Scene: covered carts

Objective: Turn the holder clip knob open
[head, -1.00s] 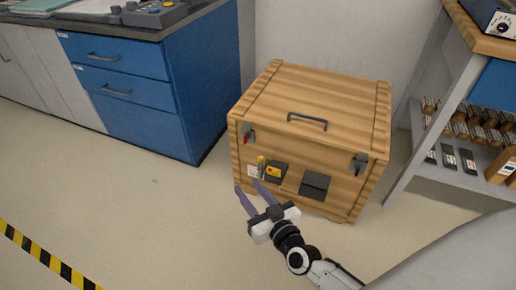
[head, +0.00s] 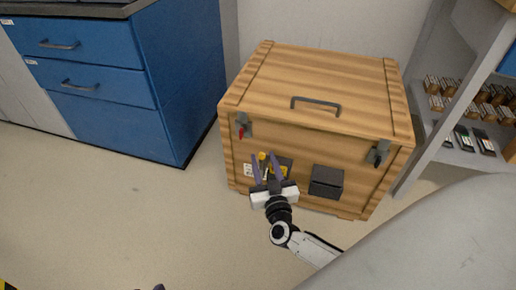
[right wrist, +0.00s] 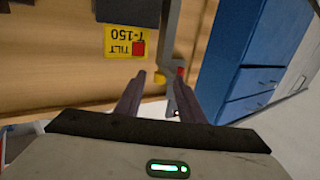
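A wooden crate-like cart cover (head: 320,85) stands against the wall. Its front carries a latch with a red tip (head: 241,130) at upper left and a dark latch (head: 379,153) at upper right. Between and below them is a small yellow knob (head: 262,156) beside a dark box with a yellow label. In the right wrist view, upside down, the yellow knob (right wrist: 160,77) and a grey clip with a red end (right wrist: 180,72) lie beyond the fingertips. My right gripper (head: 265,156) is open and empty, close in front of the knob; contact cannot be told. Only a fingertip of my left gripper (head: 158,287) shows.
A black handle (head: 316,103) is on the crate's lid and a black box (head: 326,182) on its front. A blue drawer cabinet (head: 170,80) stands left. A shelf with small parts (head: 468,97) stands right. The floor in front is clear.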

